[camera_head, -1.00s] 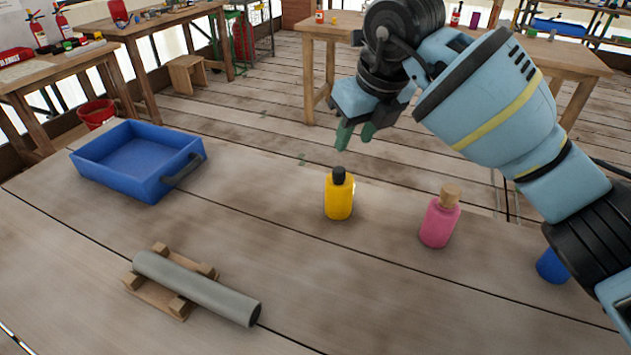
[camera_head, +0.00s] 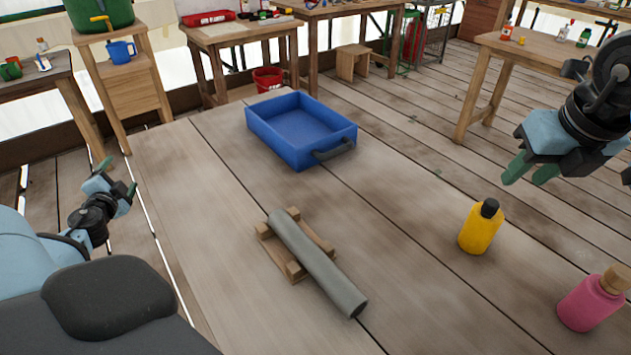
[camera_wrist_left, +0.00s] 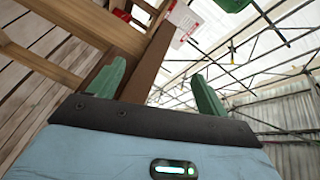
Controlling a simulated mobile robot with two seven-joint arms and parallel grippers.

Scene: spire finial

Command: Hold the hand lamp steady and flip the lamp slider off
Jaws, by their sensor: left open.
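A grey cylinder (camera_head: 316,262), which looks like the hand lamp, lies in a low wooden cradle (camera_head: 293,268) in the middle of the table. Its near end sticks out past the cradle; I cannot make out a slider on it. My left gripper (camera_head: 117,176) is open and empty, off the table's left side, well apart from the cylinder. Its two green fingers are spread in the left wrist view (camera_wrist_left: 157,88), with nothing between them. My right gripper (camera_head: 531,172) is high at the right, its green fingers apart and empty, far from the cylinder.
A blue tray (camera_head: 274,134) with a dark handle stands at the table's far side. A yellow bottle (camera_head: 480,230) and a pink bottle (camera_head: 590,302) stand at the right. The wooden table (camera_head: 215,240) is bare left of the cradle.

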